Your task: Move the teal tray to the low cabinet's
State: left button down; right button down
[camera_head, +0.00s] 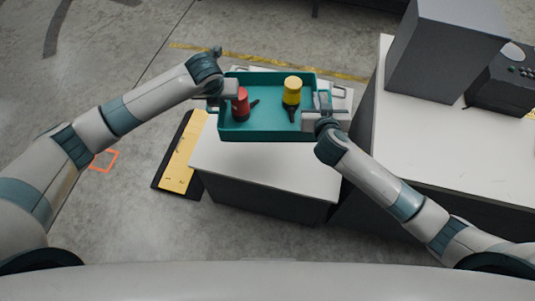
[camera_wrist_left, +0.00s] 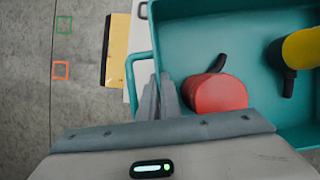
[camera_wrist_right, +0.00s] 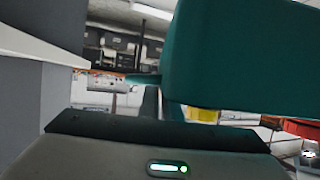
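The teal tray (camera_head: 265,134) is over the white top of the low cabinet (camera_head: 250,172). A red-topped tool (camera_head: 241,104) and a yellow-topped tool (camera_head: 291,93) are inside it. My left gripper (camera_head: 214,99) is shut at the tray's left handle, whose loop (camera_wrist_left: 131,80) shows beside the fingers in the left wrist view. My right gripper (camera_head: 324,106) is at the right handle; in the right wrist view its fingers close on the teal handle (camera_wrist_right: 143,78). Background shows beneath the tray (camera_wrist_right: 240,60) there, so it appears held clear of the top.
A white-topped bench (camera_head: 440,150) stands at the right with a tall grey box (camera_head: 440,50) and a black device (camera_head: 503,80). A yellow-and-black board (camera_head: 181,157) lies on the floor left of the cabinet. The floor at far left is open.

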pick_arm(q)
jog(key=shift+w+a+f+b, duration=0.1)
jog(key=shift+a+f+b, duration=0.1)
jog(key=shift+f+b, duration=0.15)
pick_arm(e)
jog(key=shift+w+d+f, duration=0.1)
jog(key=shift+d+f, duration=0.05)
jog(key=shift+f, duration=0.2)
